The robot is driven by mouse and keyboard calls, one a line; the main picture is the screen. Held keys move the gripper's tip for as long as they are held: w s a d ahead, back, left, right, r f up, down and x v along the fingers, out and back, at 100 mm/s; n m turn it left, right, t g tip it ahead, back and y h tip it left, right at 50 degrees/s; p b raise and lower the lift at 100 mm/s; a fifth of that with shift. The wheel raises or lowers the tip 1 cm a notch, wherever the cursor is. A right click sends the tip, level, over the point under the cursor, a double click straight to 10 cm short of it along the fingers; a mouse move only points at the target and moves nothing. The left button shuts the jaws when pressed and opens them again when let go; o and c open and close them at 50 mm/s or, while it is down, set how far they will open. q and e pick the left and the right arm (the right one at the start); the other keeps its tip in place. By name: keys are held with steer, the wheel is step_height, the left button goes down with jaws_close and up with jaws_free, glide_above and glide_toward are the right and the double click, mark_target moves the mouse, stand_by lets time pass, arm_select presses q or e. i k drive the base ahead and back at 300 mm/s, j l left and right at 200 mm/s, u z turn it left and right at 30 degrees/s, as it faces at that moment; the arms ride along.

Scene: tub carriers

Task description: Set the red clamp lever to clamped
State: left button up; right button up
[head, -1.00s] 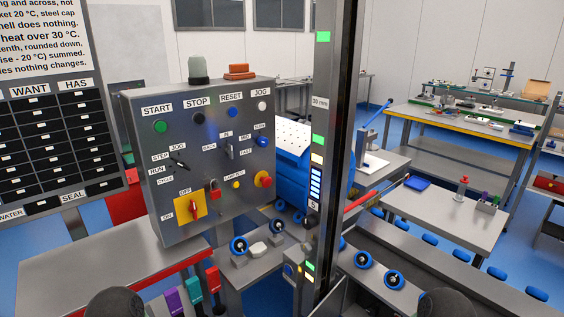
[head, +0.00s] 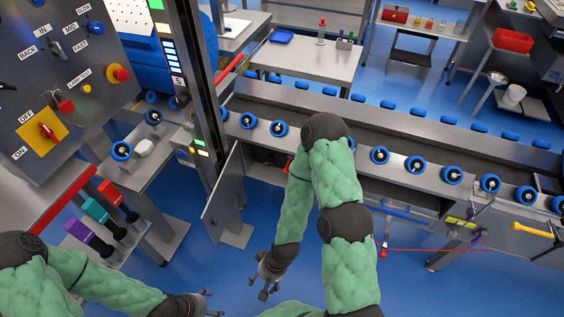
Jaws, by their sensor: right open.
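A long red lever (head: 240,63) slants up to the right beside the dark post, at the left end of the conveyor. A small red handle (head: 287,164) shows under the conveyor edge, partly behind my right arm, and a red piece (head: 382,252) hangs lower at the conveyor's front. I cannot tell which is the clamp lever, nor read a clamped setting. My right gripper (head: 265,292) points down, open and empty, above the blue floor, apart from all three. My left gripper (head: 213,303) is at the bottom edge, fingers spread, holding nothing visible.
The conveyor (head: 420,183) with blue-rimmed rollers runs across the view. An open grey cabinet door (head: 222,193) stands left of my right arm. A control panel (head: 75,65) and coloured handles (head: 92,212) lie left. A yellow handle (head: 533,229) is at right.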

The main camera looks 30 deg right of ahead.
mark_target(284, 171)
steer(key=z, duration=1)
